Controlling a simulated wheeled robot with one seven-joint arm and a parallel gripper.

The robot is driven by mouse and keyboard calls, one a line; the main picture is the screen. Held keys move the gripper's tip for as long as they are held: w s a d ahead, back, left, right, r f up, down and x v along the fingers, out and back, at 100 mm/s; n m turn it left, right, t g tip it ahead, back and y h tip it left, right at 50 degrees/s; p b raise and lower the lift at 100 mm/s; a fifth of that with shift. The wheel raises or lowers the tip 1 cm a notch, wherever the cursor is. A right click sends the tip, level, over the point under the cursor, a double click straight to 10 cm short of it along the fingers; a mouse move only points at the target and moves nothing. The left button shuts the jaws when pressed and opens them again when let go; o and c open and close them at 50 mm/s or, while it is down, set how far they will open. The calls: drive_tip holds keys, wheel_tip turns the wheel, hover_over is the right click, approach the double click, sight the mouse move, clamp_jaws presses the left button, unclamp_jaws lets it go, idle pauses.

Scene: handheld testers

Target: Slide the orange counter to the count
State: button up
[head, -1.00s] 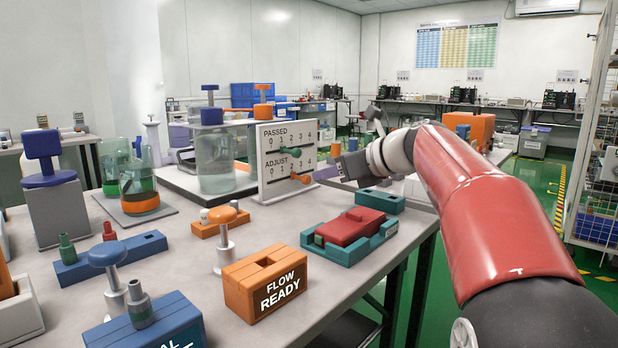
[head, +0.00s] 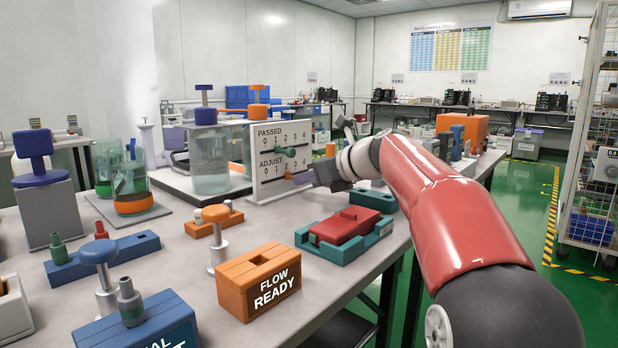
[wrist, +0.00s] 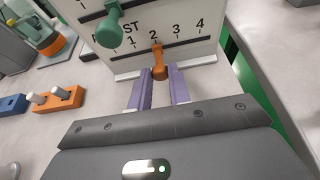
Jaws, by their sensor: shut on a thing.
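The orange counter (wrist: 158,62) sits on the lower slot of the white count board (wrist: 190,12), about under the 2, in the wrist view. In the head view the orange counter (head: 289,174) shows in the row marked ADJUST. My gripper (wrist: 163,78) has its two purple fingers on either side of the counter's knob and is shut on it. In the head view my gripper (head: 312,178) reaches the board's front from the right. A green counter (wrist: 110,28) sits on the upper slot, marked PASSED in the head view.
A teal tray with a red block (head: 346,226) lies in front of the board. An orange FLOW READY box (head: 258,283) and an orange-capped post (head: 216,240) stand nearer. Glass jars (head: 211,160) stand left of the board.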

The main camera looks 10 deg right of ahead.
clamp_jaws()
drive_tip(key=s+a, duration=0.1)
drive_tip(key=a, duration=0.1)
drive_tip(key=s+a+p, duration=0.1)
drive_tip(key=s+a, duration=0.1)
drive_tip(key=shift+s+a+r, duration=0.15)
drive_tip(key=shift+s+a, duration=0.05)
drive_tip(key=shift+a, duration=0.1)
drive_tip(key=shift+s+a, duration=0.2)
drive_tip(key=shift+a, duration=0.1)
drive_tip(key=o, duration=0.9)
unclamp_jaws()
drive_tip(key=p+v, duration=0.1)
drive_tip(key=v, duration=0.6)
drive_tip(key=shift+s+d, duration=0.2)
drive_tip(key=shift+s, duration=0.15)
